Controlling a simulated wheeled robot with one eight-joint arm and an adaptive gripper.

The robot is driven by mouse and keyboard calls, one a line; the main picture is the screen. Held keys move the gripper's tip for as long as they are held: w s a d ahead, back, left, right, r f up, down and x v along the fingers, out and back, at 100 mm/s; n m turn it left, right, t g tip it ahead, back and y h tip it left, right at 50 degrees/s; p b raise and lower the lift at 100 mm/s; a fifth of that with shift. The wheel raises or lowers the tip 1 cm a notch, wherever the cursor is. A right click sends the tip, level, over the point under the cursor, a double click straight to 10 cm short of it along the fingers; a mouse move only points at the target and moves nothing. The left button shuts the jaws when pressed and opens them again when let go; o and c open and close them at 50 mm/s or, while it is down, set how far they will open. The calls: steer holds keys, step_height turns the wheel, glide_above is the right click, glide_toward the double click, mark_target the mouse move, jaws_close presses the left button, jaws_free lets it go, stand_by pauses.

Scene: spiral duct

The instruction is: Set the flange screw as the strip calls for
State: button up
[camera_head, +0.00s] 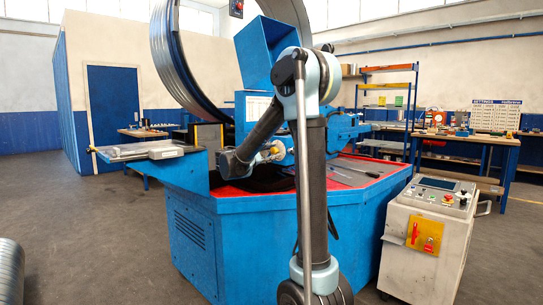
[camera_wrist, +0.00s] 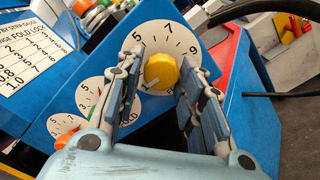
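In the wrist view a yellow knob (camera_wrist: 161,71) sits on a white numbered dial (camera_wrist: 187,37) on a blue panel. Its label is mostly hidden, so I cannot tell whether it is the flange screw. My gripper (camera_wrist: 163,62) is open, with one finger on each side of the knob; firm contact is not visible. A white strip-gauge chart (camera_wrist: 30,52) with number columns is on the left, partly cut off. In the head view my gripper (camera_head: 272,152) is at the blue machine's front, too small to read.
A black cable (camera_wrist: 265,9) runs at upper right. In the head view a control cabinet (camera_head: 425,240) stands right of the blue machine (camera_head: 255,245).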

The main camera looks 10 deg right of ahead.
steer(key=shift+o, duration=0.4)
steer(key=shift+s, duration=0.1)
steer(key=v, duration=1.1)
steer(key=shift+s+a, duration=0.15)
steer(key=shift+a, duration=0.2)
steer(key=s+a+n, duration=0.2)
steer(key=s+a, duration=0.1)
steer(key=a, duration=0.1)
steer(key=x, duration=1.7)
steer(key=shift+s+r, duration=0.1)
steer(key=c, duration=1.1)
